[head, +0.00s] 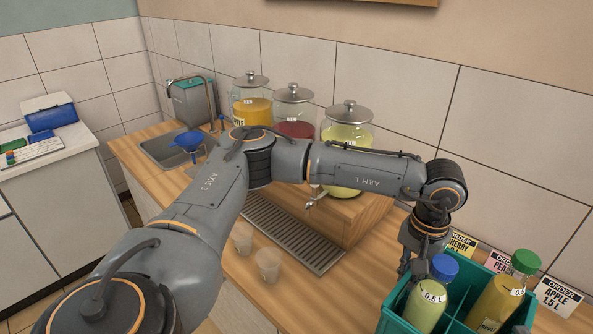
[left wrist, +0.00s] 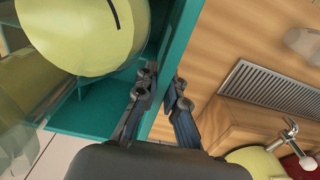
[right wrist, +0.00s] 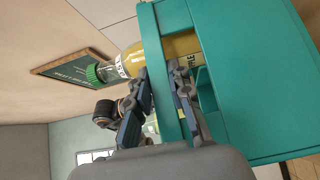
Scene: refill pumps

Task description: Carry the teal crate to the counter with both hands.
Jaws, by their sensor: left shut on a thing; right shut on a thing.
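The teal crate (head: 393,322) is at the bottom right of the head view, cut off by the frame edge. It holds a bottle with a blue cap (head: 430,295) and a bottle with a green cap (head: 506,290). My left gripper (head: 413,270) is shut on the crate's wall, which also shows between its fingers in the left wrist view (left wrist: 159,88). My right gripper (right wrist: 162,85) is shut on another wall of the crate (right wrist: 250,80) and is out of the head view. Whether the crate's bottom touches the wooden counter (head: 360,265) is hidden.
Order cards (head: 557,296) stand behind the crate. Three jars with lids (head: 347,135) stand on a wooden riser along the wall. Two clear cups (head: 267,262) stand before the drip grate (head: 290,235). A blue funnel (head: 188,142) is by the sink (head: 165,150).

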